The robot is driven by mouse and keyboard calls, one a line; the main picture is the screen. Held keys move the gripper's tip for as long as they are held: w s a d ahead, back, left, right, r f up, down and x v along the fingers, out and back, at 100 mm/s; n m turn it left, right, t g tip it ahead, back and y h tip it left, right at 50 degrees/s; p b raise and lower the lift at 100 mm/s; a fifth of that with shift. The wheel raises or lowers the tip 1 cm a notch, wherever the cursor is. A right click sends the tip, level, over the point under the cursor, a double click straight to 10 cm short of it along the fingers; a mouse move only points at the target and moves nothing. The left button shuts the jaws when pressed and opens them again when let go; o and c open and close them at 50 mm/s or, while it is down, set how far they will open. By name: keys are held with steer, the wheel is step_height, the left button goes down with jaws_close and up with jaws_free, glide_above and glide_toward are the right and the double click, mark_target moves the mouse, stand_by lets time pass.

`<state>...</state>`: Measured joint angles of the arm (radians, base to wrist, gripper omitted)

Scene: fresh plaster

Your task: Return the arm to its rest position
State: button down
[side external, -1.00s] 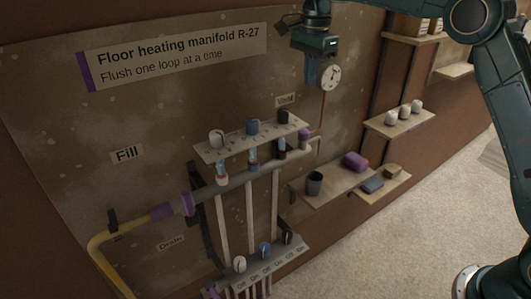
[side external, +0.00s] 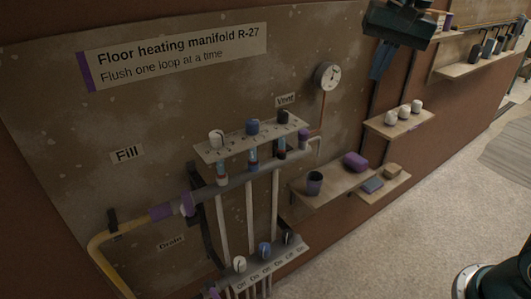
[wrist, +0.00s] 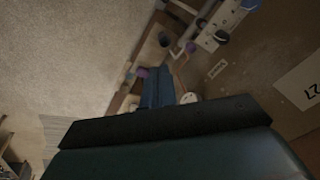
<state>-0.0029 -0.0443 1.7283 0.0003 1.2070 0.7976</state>
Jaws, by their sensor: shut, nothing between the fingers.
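My gripper (side external: 381,60) is at the top of the side view, right of the pressure gauge and in front of the wall. Its blue fingers point down, shut and empty, apart from everything. In the wrist view the shut fingers (wrist: 158,88) show in the middle, with the dark gripper body below. The rest of my arm is mostly out of the side view. The manifold (side external: 250,170) stands on the plaster panel to the left, with white, blue and black knobs along its upper and lower rows.
A round gauge (side external: 327,76) is on the wall left of my gripper. More shelves (side external: 480,58) are at right. The floor (side external: 400,220) is mostly clear.

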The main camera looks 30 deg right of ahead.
steer(key=s+f+n+t, duration=0.1)
steer(key=s+f+n, duration=0.3)
steer(key=s, duration=0.6)
steer(key=s+f+n+t, duration=0.1)
steer(key=s+f+n, duration=0.3)
steer(key=s, duration=0.6)
steer(key=shift+f+n+t, duration=0.15)
steer(key=shift+n+t, duration=0.25)
steer(key=shift+n, duration=0.2)
steer(key=shift+w, duration=0.1)
